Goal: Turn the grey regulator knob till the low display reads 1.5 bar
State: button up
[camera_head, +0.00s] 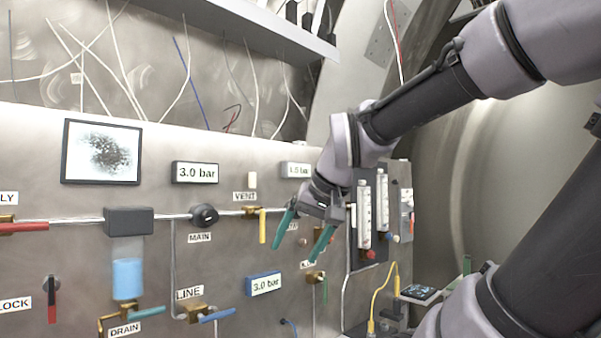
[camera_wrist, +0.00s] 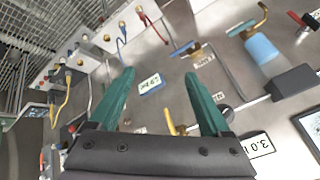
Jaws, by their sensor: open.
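My gripper (camera_head: 295,250) has green fingers, open and empty, in front of the panel's right half; it also shows in the wrist view (camera_wrist: 159,76). A dark round knob (camera_head: 204,215) sits on the pipe above the MAIN label, left of my fingers and apart from them. No clearly grey knob shows; my gripper hides part of the panel. A blue-framed display (camera_head: 264,284) low on the panel reads 3.0 bar; it appears between the fingertips in the wrist view (camera_wrist: 151,82). An upper dark display (camera_head: 195,172) reads 3.0 bar. A pale display (camera_head: 296,169), partly covered, seems to read 1.5 bar.
A yellow VENT handle (camera_head: 262,226) stands between the dark knob and my fingers. A red lever (camera_head: 23,228), a blue LINE lever (camera_head: 217,315) and a green DRAIN lever (camera_head: 147,312) stick out. Flow tubes (camera_head: 365,211) stand at right. Cables hang above.

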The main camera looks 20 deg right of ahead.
jog(key=w+m+y, duration=0.6)
jog(key=w+m, duration=0.6)
jog(key=w, duration=0.1)
jog(key=w+d+r+m+t+h, duration=0.1)
jog(key=w+d+r+m+t, duration=0.1)
jog(key=w+d+m+t, duration=0.65)
jog(key=w+d+r+m+t+h, duration=0.1)
jog(key=w+d+m, duration=0.35)
jog(key=d, duration=0.95)
jog(key=shift+m, duration=0.3)
jog(key=x, duration=1)
jog(key=shift+w+a+r, duration=0.1)
jog(key=shift+r, duration=0.15)
